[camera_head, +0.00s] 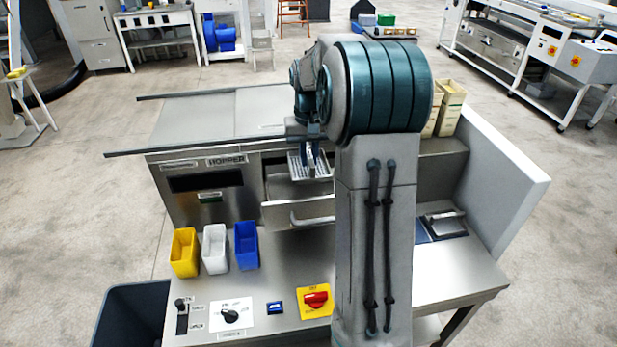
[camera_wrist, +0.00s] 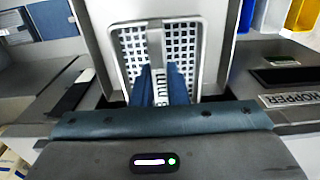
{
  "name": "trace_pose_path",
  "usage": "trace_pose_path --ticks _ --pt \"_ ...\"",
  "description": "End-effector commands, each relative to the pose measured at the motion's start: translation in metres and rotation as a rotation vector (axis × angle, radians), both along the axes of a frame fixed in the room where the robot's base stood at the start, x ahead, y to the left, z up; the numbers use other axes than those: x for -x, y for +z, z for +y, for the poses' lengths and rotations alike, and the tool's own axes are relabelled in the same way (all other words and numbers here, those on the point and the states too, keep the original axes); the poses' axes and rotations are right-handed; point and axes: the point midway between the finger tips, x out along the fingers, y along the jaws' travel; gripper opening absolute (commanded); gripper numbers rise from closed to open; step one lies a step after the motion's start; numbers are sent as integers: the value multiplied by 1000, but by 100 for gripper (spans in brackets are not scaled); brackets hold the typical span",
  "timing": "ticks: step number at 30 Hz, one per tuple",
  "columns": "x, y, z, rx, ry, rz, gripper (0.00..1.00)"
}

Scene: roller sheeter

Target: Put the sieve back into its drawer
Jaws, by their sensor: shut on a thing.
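The sieve (camera_head: 296,165) is a light-coloured tray with a grid of holes. My gripper (camera_head: 314,170) points down and is shut on it. In the wrist view the blue fingers of my gripper (camera_wrist: 165,88) close on the middle bar of the sieve (camera_wrist: 132,42). The drawer (camera_head: 285,190) below the hopper bench is pulled open, with a bar handle at its front. The sieve is at or just above the drawer's opening; I cannot tell whether it touches the bottom. My arm hides the right side of the drawer.
Yellow (camera_head: 184,252), white (camera_head: 215,249) and blue (camera_head: 246,246) bins stand on the front counter. A red switch (camera_head: 316,299) is nearer. The HOPPER front (camera_head: 205,190) is left of the drawer. Beige containers (camera_head: 450,108) stand behind my arm at right.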

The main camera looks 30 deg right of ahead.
Motion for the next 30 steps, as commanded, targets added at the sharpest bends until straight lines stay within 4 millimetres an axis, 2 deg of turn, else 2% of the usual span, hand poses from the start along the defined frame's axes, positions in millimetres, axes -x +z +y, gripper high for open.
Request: trace_pose_path --ticks 3,8,16,29,30 --pt "1 -20 0 -1 1 2 0" --pt "0 -33 0 1 1 0 0" --pt "0 -71 0 0 0 1 0" --pt "0 -80 0 1 1 -2 0" --pt "0 -80 0 0 1 -1 19"
